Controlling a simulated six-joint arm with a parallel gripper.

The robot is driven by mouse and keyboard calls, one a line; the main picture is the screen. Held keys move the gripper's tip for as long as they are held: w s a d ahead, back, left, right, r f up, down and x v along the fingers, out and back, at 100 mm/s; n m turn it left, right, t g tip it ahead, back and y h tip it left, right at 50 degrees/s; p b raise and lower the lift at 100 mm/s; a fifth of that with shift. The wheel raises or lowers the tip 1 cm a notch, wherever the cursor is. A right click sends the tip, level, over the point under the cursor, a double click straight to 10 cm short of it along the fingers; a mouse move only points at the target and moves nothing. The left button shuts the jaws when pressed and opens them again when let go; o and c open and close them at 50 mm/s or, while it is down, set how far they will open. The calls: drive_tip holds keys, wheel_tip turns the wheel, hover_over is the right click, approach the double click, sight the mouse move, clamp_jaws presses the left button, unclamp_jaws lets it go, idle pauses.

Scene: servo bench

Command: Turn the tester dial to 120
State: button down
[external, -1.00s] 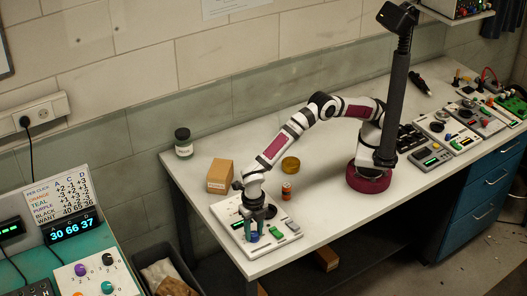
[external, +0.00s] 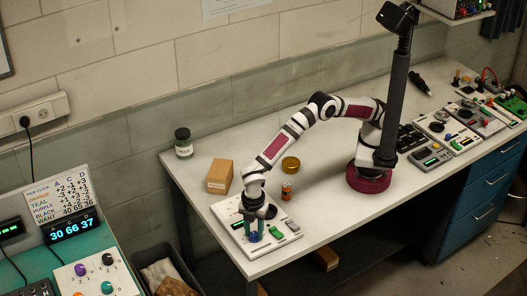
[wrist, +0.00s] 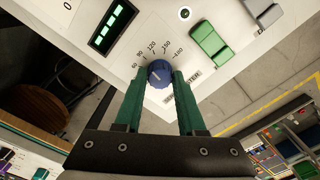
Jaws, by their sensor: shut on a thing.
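The tester (external: 288,232) is a pale panel at the near left corner of the bench, with a blue dial on it. The dial (wrist: 160,74) is ringed by printed numbers from 60 to 180 in the wrist view. A pale mark shows on its top, too small to tell which number it meets. My gripper (wrist: 161,77) has its green fingers on either side of the dial, shut on it. In the external view my gripper (external: 254,233) reaches down over the dial and partly hides it.
The tester also bears a green-lit display (wrist: 113,27) and a green rocker switch (wrist: 210,42). The bench's front edge is close by.

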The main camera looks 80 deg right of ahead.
sight(254, 233)
drive_tip(key=shift+m, duration=2.1)
drive_tip(key=c, duration=0.5)
unclamp_jaws()
wheel_tip(254, 233, up, 16)
drive_tip(key=shift+f, duration=0.1)
